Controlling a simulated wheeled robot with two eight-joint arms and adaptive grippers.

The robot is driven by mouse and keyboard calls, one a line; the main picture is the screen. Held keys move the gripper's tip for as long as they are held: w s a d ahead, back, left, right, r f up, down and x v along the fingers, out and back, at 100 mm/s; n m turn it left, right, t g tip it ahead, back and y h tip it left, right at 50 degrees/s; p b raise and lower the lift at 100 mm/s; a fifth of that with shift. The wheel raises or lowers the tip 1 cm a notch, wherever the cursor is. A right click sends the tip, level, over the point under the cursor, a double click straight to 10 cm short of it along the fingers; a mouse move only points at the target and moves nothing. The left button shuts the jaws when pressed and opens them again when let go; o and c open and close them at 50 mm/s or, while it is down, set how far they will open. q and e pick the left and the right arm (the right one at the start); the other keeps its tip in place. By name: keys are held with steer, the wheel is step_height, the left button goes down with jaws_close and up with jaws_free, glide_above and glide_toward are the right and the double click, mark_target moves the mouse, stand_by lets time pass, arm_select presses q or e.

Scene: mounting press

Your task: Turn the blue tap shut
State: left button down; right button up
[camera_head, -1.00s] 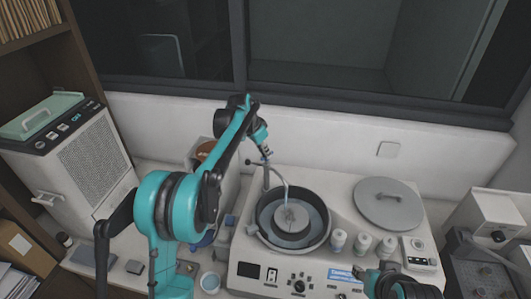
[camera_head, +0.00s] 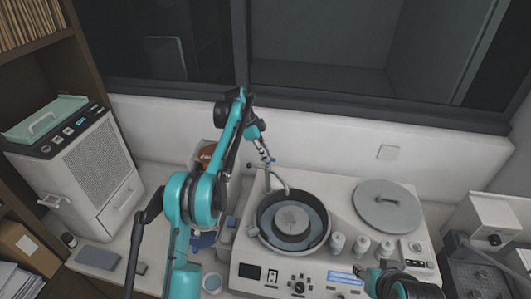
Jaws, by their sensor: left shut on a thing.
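The blue tap (camera_head: 272,161) is a small handle at the top of the bent water pipe (camera_head: 277,180) behind the round bowl (camera_head: 262,222) of the machine. My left gripper (camera_head: 267,157) reaches down from the upper left and is shut on the tap. Its fingers hide most of the handle, so its exact angle is hard to tell. The pipe curves over the bowl, which holds a grey disc (camera_head: 292,220). My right gripper (camera_head: 366,275) is low at the right, by the machine's front edge; its fingers are too dark and small to read.
The white machine (camera_head: 340,208) carries a grey round lid (camera_head: 388,204) and several small bottles (camera_head: 360,245) right of the bowl. A brown jar (camera_head: 207,153) stands behind my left arm. The wall is close behind.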

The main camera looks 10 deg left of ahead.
arm_select(q)
steer(key=shift+w+m, duration=0.1)
steer(key=shift+m, duration=0.5)
steer(key=c, duration=1.6)
jaws_free()
steer(key=shift+a, duration=0.1)
steer(key=v, duration=0.7)
steer(key=shift+w+r, duration=0.1)
steer(key=shift+r, duration=0.15)
steer(key=shift+a, duration=0.1)
